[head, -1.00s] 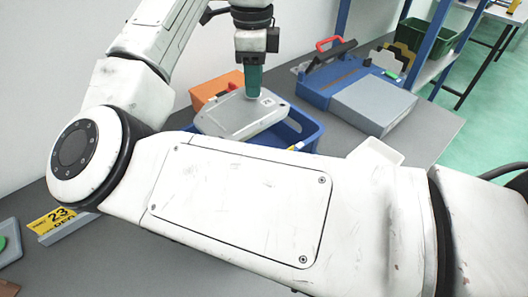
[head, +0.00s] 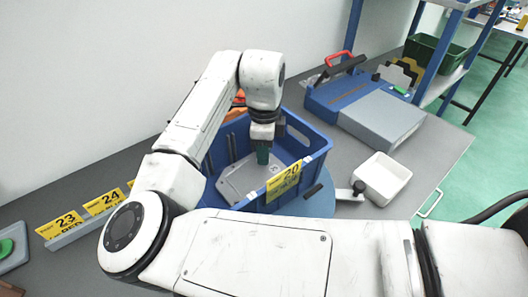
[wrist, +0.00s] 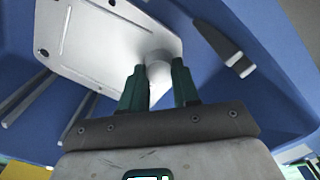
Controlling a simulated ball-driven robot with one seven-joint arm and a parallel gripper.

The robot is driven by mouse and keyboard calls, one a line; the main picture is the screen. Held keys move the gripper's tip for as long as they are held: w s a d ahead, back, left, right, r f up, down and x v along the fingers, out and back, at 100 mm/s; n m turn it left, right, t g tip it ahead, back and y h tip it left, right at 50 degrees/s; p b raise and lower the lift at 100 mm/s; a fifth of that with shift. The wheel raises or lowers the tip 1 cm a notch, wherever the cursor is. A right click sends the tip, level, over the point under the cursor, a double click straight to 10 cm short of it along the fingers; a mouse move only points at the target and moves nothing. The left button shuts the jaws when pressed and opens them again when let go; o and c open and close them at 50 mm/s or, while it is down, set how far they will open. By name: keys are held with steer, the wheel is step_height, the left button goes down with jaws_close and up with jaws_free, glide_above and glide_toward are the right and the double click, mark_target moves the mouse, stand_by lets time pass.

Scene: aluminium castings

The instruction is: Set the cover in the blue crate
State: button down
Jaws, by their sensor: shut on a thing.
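The cover (head: 238,184), a pale grey cast metal plate with small holes, is inside the blue crate (head: 312,158), low between its walls. It also shows in the wrist view (wrist: 98,38) over the crate's blue inside. My gripper (head: 262,161) reaches down into the crate from above. Its green fingers (wrist: 158,88) are shut on the cover's round boss, near one edge of the plate. The crate's front wall and my arm hide part of the cover in the head view. I cannot tell whether the cover touches the crate floor.
Grey bars stand at the crate's left inside. A yellow number 20 label (head: 284,181) is on its front. A white tray (head: 382,178) and a blue and grey case (head: 368,108) are to the right. An orange thing (head: 238,99) is behind the crate.

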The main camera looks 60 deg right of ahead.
steer(key=shift+f, duration=0.55)
steer(key=shift+f, duration=0.1)
steer(key=c, duration=0.8)
jaws_free()
step_height(320, 180, up, 12)
steer(key=shift+r+b, duration=0.1)
steer(key=shift+b, duration=0.2)
